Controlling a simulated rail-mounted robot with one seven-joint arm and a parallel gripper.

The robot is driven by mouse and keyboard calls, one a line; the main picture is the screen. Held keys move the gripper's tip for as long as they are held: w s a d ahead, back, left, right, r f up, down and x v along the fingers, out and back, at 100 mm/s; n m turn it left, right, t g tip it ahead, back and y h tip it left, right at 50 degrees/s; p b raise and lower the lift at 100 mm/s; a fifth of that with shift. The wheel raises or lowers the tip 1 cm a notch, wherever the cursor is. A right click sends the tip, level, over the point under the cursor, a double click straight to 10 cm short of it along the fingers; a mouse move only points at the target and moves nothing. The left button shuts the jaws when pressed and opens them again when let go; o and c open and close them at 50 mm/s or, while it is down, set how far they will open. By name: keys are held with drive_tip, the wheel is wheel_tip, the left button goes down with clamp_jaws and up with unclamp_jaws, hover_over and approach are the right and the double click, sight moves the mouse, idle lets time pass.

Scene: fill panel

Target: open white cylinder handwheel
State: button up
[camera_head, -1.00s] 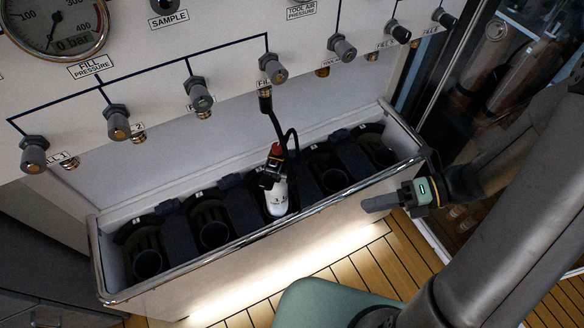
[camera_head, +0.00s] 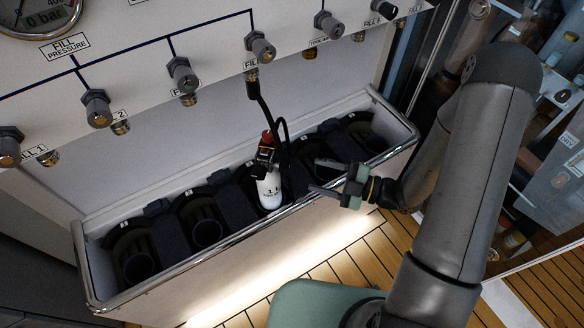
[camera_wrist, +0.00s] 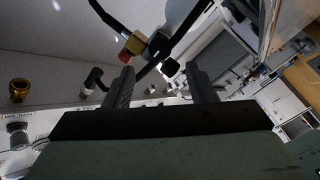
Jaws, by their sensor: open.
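The white cylinder (camera_head: 269,190) stands in a middle slot of the trough, with a dark valve and a red knob (camera_head: 267,136) on top. A black hose runs from its valve up to the panel. My gripper (camera_head: 314,175) is to the right of the cylinder, over the trough's front rim, apart from it, open and empty, with fingers pointing left. In the wrist view, my gripper's two fingers (camera_wrist: 161,86) are spread. Beyond them show the red knob (camera_wrist: 126,56), a yellow-banded valve (camera_wrist: 135,43) and part of the white cylinder (camera_wrist: 180,12).
The trough (camera_head: 240,232) has a metal rim and several empty dark slots. The panel above carries several protruding knobs (camera_head: 183,75) and a gauge (camera_head: 36,12). A glass cabinet (camera_head: 545,130) stands on the right. A green surface (camera_head: 310,303) is at the bottom.

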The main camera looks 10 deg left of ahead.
sight(289, 169)
drive_tip(key=a, duration=0.5)
drive_tip(key=w+a, duration=0.1)
drive_tip(key=a, duration=0.2)
drive_tip(key=c, duration=1)
